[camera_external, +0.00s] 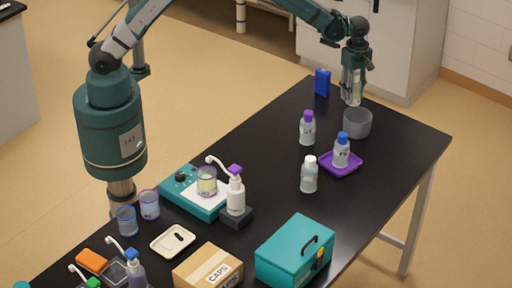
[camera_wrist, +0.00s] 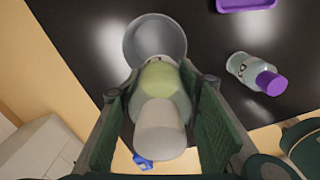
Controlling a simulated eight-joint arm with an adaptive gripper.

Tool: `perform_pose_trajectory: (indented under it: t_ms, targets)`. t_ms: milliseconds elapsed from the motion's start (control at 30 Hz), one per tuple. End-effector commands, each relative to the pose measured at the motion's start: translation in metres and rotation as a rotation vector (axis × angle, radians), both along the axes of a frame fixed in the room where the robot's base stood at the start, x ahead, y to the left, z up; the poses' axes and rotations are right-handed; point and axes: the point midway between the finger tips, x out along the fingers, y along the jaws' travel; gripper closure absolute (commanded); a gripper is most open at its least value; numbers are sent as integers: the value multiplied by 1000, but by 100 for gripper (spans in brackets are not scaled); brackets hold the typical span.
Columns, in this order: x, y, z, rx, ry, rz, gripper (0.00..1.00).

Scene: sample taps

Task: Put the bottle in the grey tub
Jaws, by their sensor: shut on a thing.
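My gripper (camera_wrist: 160,120) is shut on a clear bottle (camera_wrist: 161,105) with a pale cap and a yellow-green band. In the external view the bottle (camera_external: 351,92) hangs upright between my fingers at the far end of the table, partly hidden by them. The round, open grey tub (camera_external: 357,124) stands on the black table just in front of the bottle. In the wrist view the tub (camera_wrist: 154,24) lies just beyond the bottle, which covers part of its near side. I cannot tell the exact height of the bottle above the table.
A purple-capped bottle (camera_external: 307,128) and a blue box (camera_external: 322,83) stand near the tub. A blue-capped bottle (camera_external: 342,150) stands on a purple tray (camera_external: 340,164), with a white-capped bottle (camera_external: 309,175) nearby. A teal toolbox (camera_external: 295,250) is at the front. The table's far right corner is clear.

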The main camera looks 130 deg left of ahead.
Motion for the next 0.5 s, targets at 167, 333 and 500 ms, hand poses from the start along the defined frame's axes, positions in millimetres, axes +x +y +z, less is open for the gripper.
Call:
perform_pose_trajectory:
  t_ms: [167,333,500]
  targets:
    - [0,0,-1,0,0,0,80]
    - [0,0,-2,0,0,0,80]
    - [0,0,-13,0,0,0,80]
